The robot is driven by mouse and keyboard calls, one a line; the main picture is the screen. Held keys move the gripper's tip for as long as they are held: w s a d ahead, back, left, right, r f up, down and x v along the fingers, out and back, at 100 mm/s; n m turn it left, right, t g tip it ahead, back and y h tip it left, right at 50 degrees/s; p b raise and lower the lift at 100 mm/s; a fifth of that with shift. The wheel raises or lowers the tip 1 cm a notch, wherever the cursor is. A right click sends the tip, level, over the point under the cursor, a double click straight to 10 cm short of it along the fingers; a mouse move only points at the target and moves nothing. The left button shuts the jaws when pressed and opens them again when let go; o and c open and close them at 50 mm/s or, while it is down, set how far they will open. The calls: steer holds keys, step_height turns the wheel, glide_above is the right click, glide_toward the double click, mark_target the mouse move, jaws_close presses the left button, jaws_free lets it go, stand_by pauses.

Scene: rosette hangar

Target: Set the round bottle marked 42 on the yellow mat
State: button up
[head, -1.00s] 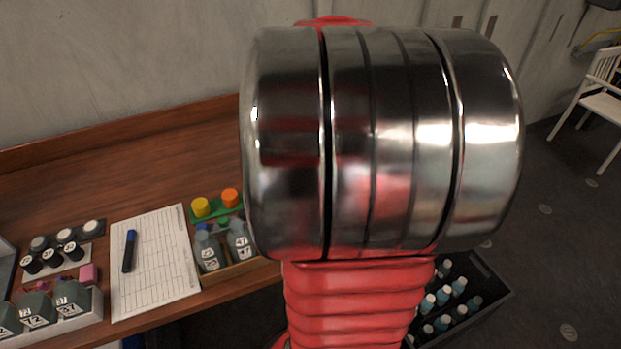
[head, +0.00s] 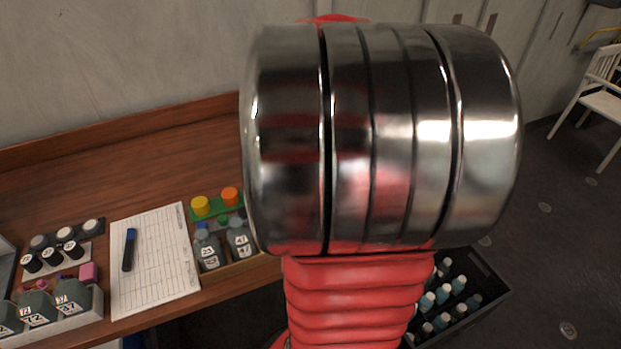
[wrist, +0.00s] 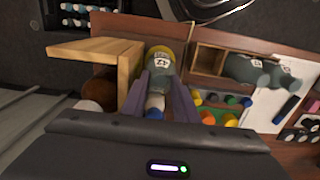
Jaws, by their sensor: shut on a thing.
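In the wrist view my gripper (wrist: 160,92) is shut on a round grey bottle (wrist: 160,70) with a white number label, which looks like 42 but is small. The bottle's neck and cap end points toward my gripper's body. Its far end overlaps the yellow mat (wrist: 179,50), which shows only as a rim around the bottle. I cannot tell whether the bottle touches the mat. In the head view my own arm hides the gripper, this bottle and the mat.
A wooden stand (wrist: 95,48) is close beside the bottle. On the other side is a wooden tray (wrist: 207,60) with other grey bottles (wrist: 245,70). A green rack (head: 215,208) holds coloured caps. A paper sheet (head: 155,262) with a marker lies on the bench.

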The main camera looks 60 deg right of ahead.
steer(key=o, duration=0.9)
steer(key=shift+o, duration=0.2)
steer(key=shift+o, duration=0.3)
steer(key=shift+s, duration=0.1)
steer(key=shift+o, duration=0.9)
steer(key=shift+d+r, duration=0.1)
steer(key=shift+r, duration=3.65)
